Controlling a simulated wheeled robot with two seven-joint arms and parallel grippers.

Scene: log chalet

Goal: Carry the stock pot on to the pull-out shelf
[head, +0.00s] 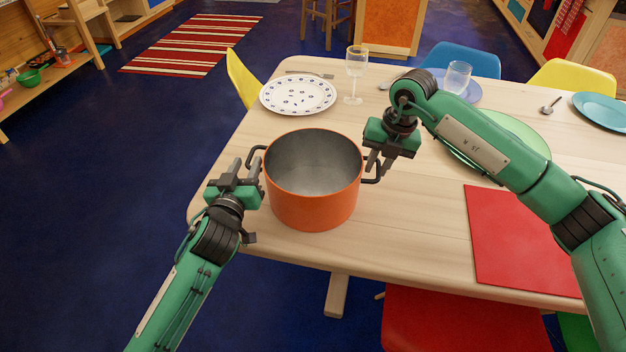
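An orange stock pot (312,201) with a grey inside and two dark side handles stands upright on the wooden table (420,225), near its left end. It looks empty. My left gripper (246,166) is at the pot's left handle, its two fingers apart with a gap between them. My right gripper (378,163) points down at the right handle. Its fingers overlap the handle in the picture, and whether they grip it cannot be told. I cannot make out a pull-out shelf in this view.
Behind the pot are a dotted plate (298,95), a wine glass (355,72) and a tumbler (457,77). A green plate (520,135) and red placemat (522,240) lie right. Chairs surround the table. Blue floor (95,190) is open at left.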

